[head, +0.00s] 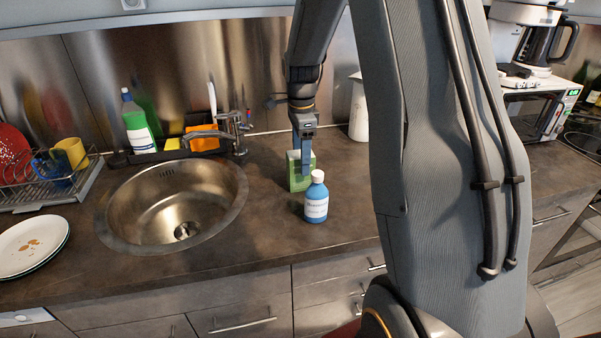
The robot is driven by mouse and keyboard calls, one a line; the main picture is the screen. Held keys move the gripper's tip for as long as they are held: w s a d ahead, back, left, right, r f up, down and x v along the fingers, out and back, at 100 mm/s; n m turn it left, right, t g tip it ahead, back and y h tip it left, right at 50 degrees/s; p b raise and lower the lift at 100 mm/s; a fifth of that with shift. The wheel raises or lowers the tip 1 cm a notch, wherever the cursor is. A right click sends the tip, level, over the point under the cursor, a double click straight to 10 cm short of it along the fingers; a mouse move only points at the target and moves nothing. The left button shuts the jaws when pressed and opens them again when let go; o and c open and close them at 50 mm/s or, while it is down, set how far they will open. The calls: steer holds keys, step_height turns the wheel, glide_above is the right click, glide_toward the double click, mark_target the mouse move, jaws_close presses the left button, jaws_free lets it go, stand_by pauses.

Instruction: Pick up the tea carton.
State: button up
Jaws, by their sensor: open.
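The tea carton appears to be the small green box (295,178) standing upright on the counter, right of the sink. My gripper (305,165) points down at the carton, with a blue finger in front of its face. The jaws are open. I cannot tell from this view whether the fingers are on both sides of the carton or touch it. A blue bottle (316,203) with a white cap and label stands just in front and to the right, hiding the carton's lower right corner.
The round steel sink (135,215) and faucet (234,130) lie to the left. A dish rack (50,185) and plates (33,246) are further left. A white jug (358,112) stands behind, and a microwave (540,112) at the right. My arm hides the counter's middle right.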

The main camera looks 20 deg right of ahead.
steer(key=shift+s+f+p, duration=0.15)
steer(key=shift+f+p, duration=0.55)
steer(key=shift+f, duration=0.95)
steer(key=shift+s+f+p, duration=0.1)
steer(key=shift+f+p, duration=0.55)
steer(key=shift+f, duration=0.95)
steer(key=c, duration=1.1)
steer(key=shift+r, duration=0.15)
